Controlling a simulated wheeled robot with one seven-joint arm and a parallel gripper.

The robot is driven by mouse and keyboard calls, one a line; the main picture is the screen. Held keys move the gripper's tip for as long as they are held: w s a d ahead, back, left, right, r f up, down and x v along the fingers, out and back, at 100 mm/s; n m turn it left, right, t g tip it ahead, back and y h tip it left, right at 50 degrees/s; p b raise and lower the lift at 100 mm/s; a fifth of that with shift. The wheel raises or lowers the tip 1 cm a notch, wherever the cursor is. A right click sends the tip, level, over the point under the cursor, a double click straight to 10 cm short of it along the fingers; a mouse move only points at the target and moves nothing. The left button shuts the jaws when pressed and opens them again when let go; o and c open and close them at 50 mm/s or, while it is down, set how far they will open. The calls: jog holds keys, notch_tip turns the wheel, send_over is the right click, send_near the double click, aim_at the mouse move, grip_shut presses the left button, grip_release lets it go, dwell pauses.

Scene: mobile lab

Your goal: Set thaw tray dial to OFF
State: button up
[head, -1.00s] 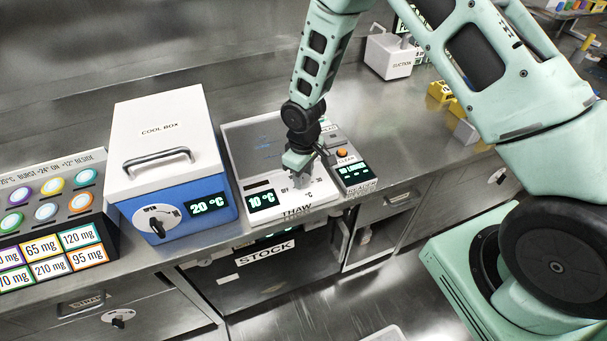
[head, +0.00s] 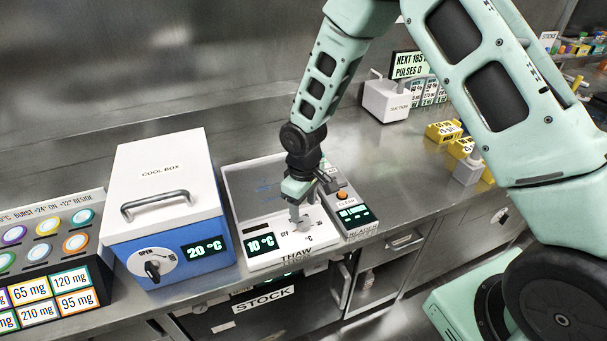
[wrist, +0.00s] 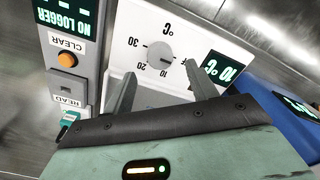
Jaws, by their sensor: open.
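The thaw tray (head: 262,258) stands on the counter between the cool box and the reader. Its display (head: 262,243) reads 10 °C. In the wrist view, its round grey dial (wrist: 160,54) sits on the white panel, with 10, 20, 30 and a partly hidden OFF marked around it. The display (wrist: 224,70) shows there too. My gripper (head: 299,218) is over the tray's front panel, pointing down. In the wrist view, my gripper (wrist: 161,88) is open, its fingers apart on either side of the space just before the dial. I cannot tell whether they touch the panel.
The blue and white cool box (head: 170,215) stands close on the left. The grey reader (head: 350,208), with an orange CLEAR button, adjoins the tray on the right. A white suction unit (head: 390,100) and yellow racks (head: 443,131) stand farther right. Counter between them is clear.

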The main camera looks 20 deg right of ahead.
aim_at(303, 221)
notch_tip(303, 221, up, 12)
jog(key=b, duration=0.1)
jog(key=shift+r, duration=0.25)
jog(key=s+a+r, duration=0.2)
jog(key=s, duration=0.7)
jog(key=s+a+r, duration=0.2)
jog(key=s, duration=0.7)
jog(key=s+a+r, duration=0.2)
jog(key=s+r, duration=0.1)
jog(key=s, duration=0.6)
jog(key=shift+a+n+y, duration=0.15)
jog(key=shift+n+y, duration=0.15)
jog(key=shift+n, duration=0.1)
